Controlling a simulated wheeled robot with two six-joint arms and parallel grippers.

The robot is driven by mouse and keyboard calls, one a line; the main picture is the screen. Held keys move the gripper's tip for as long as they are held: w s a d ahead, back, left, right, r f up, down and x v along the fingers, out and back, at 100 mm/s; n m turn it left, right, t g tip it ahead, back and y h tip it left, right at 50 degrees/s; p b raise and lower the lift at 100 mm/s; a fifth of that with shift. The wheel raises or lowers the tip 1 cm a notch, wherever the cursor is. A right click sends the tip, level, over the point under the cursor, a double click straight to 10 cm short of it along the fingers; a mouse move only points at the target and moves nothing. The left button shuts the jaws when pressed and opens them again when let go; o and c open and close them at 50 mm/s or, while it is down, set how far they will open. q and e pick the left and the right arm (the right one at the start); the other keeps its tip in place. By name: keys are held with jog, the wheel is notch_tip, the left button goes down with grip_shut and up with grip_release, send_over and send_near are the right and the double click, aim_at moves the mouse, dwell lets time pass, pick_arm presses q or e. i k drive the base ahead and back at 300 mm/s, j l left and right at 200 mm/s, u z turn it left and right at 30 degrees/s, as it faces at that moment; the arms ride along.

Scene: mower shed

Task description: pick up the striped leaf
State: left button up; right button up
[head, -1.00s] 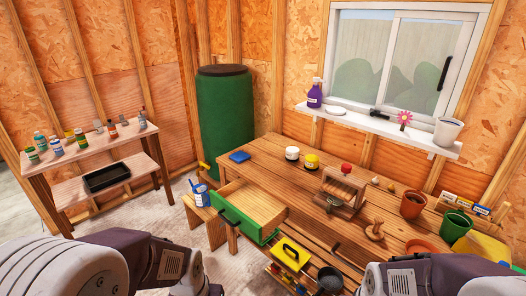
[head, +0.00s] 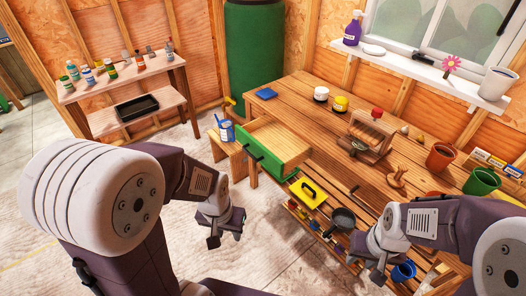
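I cannot make out a striped leaf anywhere in the head view. My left gripper (head: 225,239) hangs over the bare floor, left of the workbench, with its fingers apart and nothing between them. My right gripper (head: 365,270) is low at the front of the workbench, near a black pan and a blue bucket, with its fingers apart and no object visible between them. The wooden workbench (head: 302,98) has a green-fronted drawer (head: 272,137) pulled open, and the part of its inside that shows looks empty.
A yellow-lidded box (head: 308,193), the black pan (head: 343,219) and the blue bucket (head: 404,271) are below the bench front. A stool (head: 226,149) with a blue-and-white tub stands left of the drawer. A bottle shelf (head: 125,82) is at the left. The floor between is clear.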

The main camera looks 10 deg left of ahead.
aim_at(359, 144)
jog(key=i+l+u, duration=0.2)
jog(key=u, duration=0.15)
jog(key=i+l+u, duration=0.15)
jog(key=l+u, duration=0.15)
jog(key=l, duration=0.15)
jog(key=i+l+u, duration=0.1)
jog(key=l+u, duration=0.25)
